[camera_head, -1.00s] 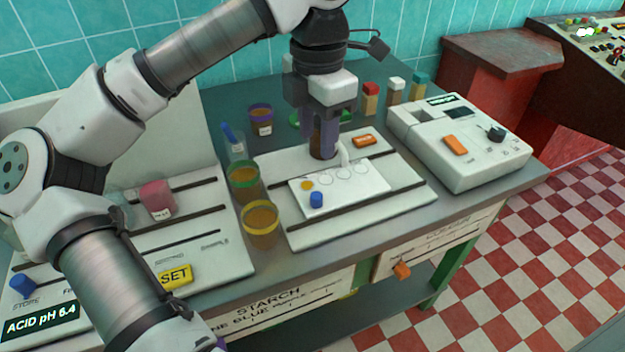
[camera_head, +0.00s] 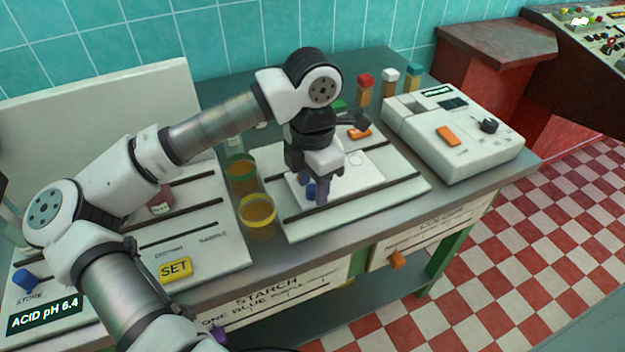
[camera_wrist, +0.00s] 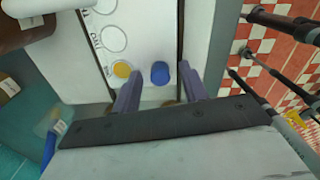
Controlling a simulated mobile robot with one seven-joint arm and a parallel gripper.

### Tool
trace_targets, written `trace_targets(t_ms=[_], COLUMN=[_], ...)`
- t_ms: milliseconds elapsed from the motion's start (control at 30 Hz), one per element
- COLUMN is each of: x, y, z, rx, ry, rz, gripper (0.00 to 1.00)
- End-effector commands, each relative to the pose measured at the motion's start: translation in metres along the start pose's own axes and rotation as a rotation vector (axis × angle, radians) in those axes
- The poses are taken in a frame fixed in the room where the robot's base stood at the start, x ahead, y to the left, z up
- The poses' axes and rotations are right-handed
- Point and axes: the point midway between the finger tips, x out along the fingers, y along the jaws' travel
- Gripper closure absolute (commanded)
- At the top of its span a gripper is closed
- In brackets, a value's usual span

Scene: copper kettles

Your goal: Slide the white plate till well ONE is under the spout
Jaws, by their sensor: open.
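The white plate (camera_head: 368,173) lies on the pale slotted base (camera_head: 400,190) between its two dark rails. In the wrist view the plate (camera_wrist: 150,25) shows a row of round wells, one filled amber (camera_wrist: 122,69), and a blue knob (camera_wrist: 160,72) standing on it. The knob also shows in the head view (camera_head: 311,190). My gripper (camera_head: 314,200) is open, low over the plate's near left part. In the wrist view its fingers (camera_wrist: 160,95) stand apart with the knob just beyond and between them; contact is not clear. The spout is hidden behind my arm in the head view.
A white meter box (camera_head: 455,135) is at the right. Capped bottles (camera_head: 365,90) stand behind. A panel with a yellow SET button (camera_head: 175,269) is at the left.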

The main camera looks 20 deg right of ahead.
Motion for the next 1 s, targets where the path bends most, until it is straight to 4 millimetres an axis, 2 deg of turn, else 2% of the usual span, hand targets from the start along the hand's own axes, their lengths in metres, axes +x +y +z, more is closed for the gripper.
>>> trace_targets(t_ms=[67,400,667,767,1000], x=[0.0,-0.001,0.0,0.002,0.002], y=[0.0,0.0,0.0,-0.002,-0.01], z=[0.0,0.0,0.003,0.017,0.065], rx=[0.0,0.0,0.001,0.004,0.004], ry=[0.0,0.0,0.001,0.003,0.002], rz=[0.0,0.0,0.0,0.001,0.003], gripper=[0.57,1.0,1.0,1.0,1.0])
